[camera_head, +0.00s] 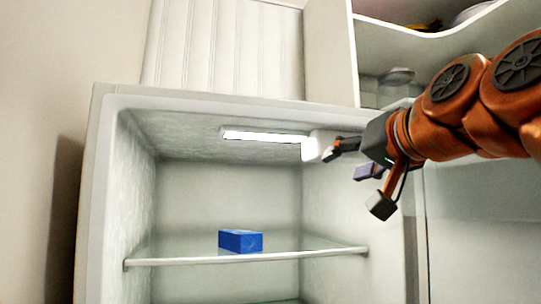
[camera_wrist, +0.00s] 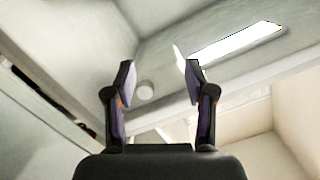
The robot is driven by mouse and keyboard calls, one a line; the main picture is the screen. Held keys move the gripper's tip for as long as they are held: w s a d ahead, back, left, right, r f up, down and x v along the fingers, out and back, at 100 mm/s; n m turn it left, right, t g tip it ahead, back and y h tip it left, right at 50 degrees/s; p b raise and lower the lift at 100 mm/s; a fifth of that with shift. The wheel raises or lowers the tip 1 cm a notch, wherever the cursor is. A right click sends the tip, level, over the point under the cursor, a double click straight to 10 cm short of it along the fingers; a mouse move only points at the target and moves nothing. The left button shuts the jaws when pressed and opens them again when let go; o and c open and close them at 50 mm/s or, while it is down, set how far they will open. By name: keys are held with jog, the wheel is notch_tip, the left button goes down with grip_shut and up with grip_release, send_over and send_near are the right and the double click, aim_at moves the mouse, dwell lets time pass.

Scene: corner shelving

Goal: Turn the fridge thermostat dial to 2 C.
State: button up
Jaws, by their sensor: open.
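The open fridge (camera_head: 92,200) fills the middle of the head view. A white housing (camera_head: 316,146) sits at the right end of its ceiling light; no dial markings are readable. My gripper (camera_head: 352,158) reaches in from the right, open, with one dark finger close to or overlapping the housing; contact cannot be told. In the wrist view my gripper (camera_wrist: 160,76) shows both fingers spread with nothing between the tips.
The lit ceiling lamp (camera_head: 265,136) also shows in the wrist view (camera_wrist: 238,42). A blue box (camera_head: 240,241) stands on the glass shelf (camera_head: 180,260), well below my gripper. An upper shelf (camera_head: 375,35) with items is above my arm. The space above the box is free.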

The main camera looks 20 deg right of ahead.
jog(key=s+d+r+m+t+h+b, duration=0.1)
jog(key=s+d+r+m+h, duration=0.1)
jog(key=s+d+r+h, duration=0.15)
jog(key=p+x, duration=0.2)
jog(key=x, duration=0.6)
jog(key=shift+r+y, duration=0.25)
jog(key=shift+y, duration=0.2)
grip_shut()
